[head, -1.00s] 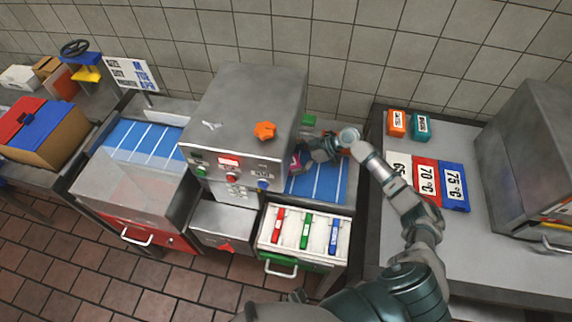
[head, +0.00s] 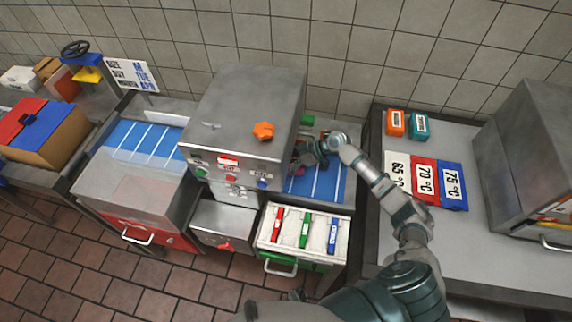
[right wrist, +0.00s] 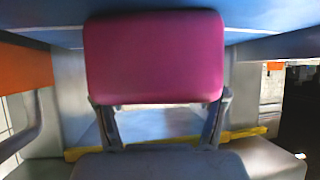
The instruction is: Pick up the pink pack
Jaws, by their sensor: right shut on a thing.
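The pink pack (right wrist: 153,57) fills the upper middle of the right wrist view, a smooth pink block with rounded corners. My right gripper (right wrist: 158,102) is shut on it, with one finger at each side of its lower edge. In the head view my right gripper (head: 303,158) is at the right side of the grey machine (head: 245,110), above the blue belt (head: 325,182). The pack is mostly hidden there by the gripper and the machine. My left gripper is not in view.
A white tray (head: 269,238) with red, green and blue pieces stands in front of the belt. On the right table, temperature cards (head: 453,185) lie flat, with orange (head: 396,122) and teal (head: 419,125) packs behind. A grey box (head: 540,160) stands far right.

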